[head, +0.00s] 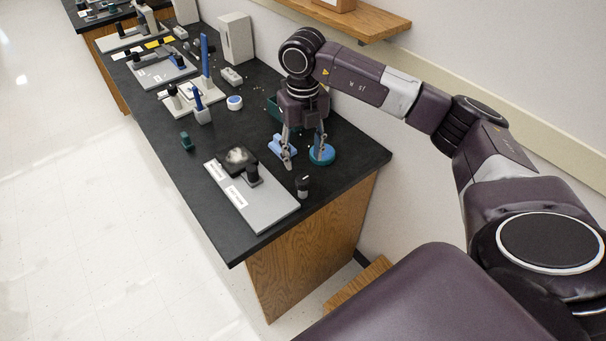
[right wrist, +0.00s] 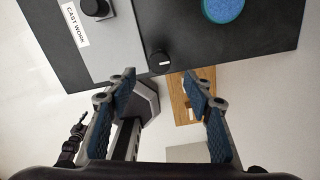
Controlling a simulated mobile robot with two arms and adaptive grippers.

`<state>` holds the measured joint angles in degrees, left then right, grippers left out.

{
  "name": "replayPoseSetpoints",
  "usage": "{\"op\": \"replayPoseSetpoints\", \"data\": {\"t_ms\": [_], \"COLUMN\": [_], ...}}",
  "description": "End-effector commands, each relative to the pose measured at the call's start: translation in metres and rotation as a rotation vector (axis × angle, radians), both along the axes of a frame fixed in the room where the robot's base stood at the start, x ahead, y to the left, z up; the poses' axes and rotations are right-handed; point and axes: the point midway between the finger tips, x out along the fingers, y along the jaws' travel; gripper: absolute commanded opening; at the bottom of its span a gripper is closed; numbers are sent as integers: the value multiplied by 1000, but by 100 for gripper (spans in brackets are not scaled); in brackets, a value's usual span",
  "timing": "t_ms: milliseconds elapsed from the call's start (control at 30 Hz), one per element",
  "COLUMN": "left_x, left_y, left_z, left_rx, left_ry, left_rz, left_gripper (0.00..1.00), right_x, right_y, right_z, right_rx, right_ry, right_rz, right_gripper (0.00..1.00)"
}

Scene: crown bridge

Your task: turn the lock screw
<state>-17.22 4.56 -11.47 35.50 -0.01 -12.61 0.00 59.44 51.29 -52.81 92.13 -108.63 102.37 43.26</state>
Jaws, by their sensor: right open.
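A black round knob with a white line on its top (right wrist: 159,62) shows in the right wrist view near the bench edge, beside a grey plate (right wrist: 112,58) labelled "CAST WORK". In the head view a small dark upright piece (head: 303,187) stands at the right side of the grey plate (head: 262,211). A black post (head: 252,175) rises from the plate; I cannot tell which is the lock screw. My right gripper (head: 304,158) is open and empty above the bench. In its wrist view the fingertips (right wrist: 158,88) are apart, with the knob beyond them.
A dark block with a pale top (head: 237,159) sits on the plate. Further stations and a grey box (head: 235,38) stand along the bench. The bench front corner is clear.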

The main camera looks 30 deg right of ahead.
Motion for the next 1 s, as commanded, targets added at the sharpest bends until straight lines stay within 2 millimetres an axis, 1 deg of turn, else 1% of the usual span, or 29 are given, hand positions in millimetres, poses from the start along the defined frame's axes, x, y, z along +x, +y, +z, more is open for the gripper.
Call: {"op": "replayPoseSetpoints", "data": {"t_ms": [133, 400, 500, 633, 867, 1000], "left_x": [1, 1, 1, 1, 1, 2], "left_y": [0, 0, 0, 0, 0, 0], "left_z": [6, 15, 17, 17, 17, 17], "left_rx": [0, -1, 0, 0, 0, -1], "left_ry": [-1, -2, -2, -2, -2, -2], "left_rz": [0, 1, 0, 0, 0, 1], "left_gripper": [40, 40, 40, 40, 40, 40], "right_x": [-2, -2, -1, -1, -1, -1], "right_y": [-1, 0, 0, 1, 1, 1], "right_z": [-17, -59, -69, -75, -76, -76], "right_rx": [-5, -2, -1, 1, 0, 0], "right_ry": [8, 7, 5, 3, 2, 2], "right_rz": [0, 1, 1, 3, 3, 3], "right_gripper": [47, 47, 47, 47, 47, 31]}}
